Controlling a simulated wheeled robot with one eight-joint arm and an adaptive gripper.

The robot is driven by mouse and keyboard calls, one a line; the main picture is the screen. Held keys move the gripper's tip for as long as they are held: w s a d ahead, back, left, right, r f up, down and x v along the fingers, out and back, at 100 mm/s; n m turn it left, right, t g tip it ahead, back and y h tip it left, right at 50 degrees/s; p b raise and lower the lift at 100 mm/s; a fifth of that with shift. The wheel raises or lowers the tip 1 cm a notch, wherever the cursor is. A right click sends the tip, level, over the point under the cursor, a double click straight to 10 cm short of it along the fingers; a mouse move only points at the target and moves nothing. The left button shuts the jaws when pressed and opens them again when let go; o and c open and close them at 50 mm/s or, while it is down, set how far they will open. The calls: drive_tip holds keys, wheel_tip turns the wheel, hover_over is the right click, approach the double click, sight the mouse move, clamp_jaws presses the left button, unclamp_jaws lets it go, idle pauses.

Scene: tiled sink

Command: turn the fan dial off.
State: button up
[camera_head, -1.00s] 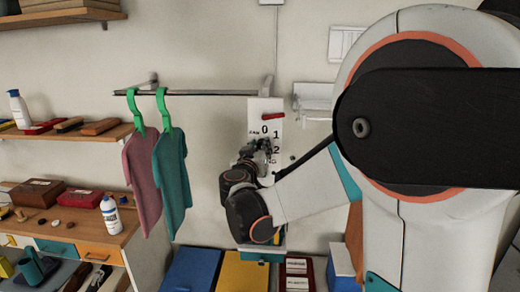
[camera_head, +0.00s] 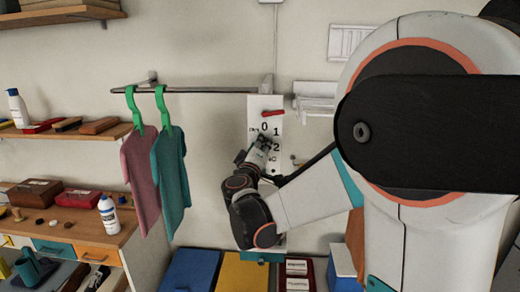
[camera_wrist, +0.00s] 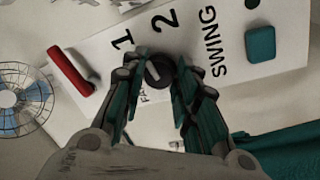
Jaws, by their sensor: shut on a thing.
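The white control panel (camera_head: 265,104) hangs on the wall, with 0, 1 and 2 printed around the fan dial. In the wrist view the dial (camera_wrist: 158,72) is a small dark round knob with a pale pointer mark. My gripper (camera_wrist: 160,70) has its two teal-sided fingers on either side of the dial, shut on it. Printed 1, 2 and SWING show around it, and the FAN label is partly covered. The 0 is not seen in the wrist view. In the head view my gripper (camera_head: 258,150) covers the dial.
A red switch (camera_wrist: 70,70) and a teal square button (camera_wrist: 261,44) stick out from the panel near my fingers. A wire-caged fan (camera_wrist: 20,98) is at the wrist view's left. Pink and teal garments (camera_head: 169,175) hang left of the panel.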

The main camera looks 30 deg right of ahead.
drive_tip(key=n, duration=0.4)
drive_tip(key=n+t+y+b, duration=0.1)
drive_tip(key=n, duration=0.4)
drive_tip(key=shift+s+d+f+n, duration=0.1)
drive_tip(key=shift+d+f+n, duration=0.05)
drive_tip(key=shift+n, duration=0.15)
drive_tip(key=n+y, duration=0.1)
drive_tip(key=n, duration=0.3)
drive_tip(key=shift+t, duration=0.4)
drive_tip(key=shift+s+n+y, duration=0.1)
drive_tip(key=shift+n+y, duration=0.3)
drive_tip(key=shift+n, duration=1.7)
drive_tip(key=o, duration=1.1)
drive_tip(key=shift+d, duration=0.1)
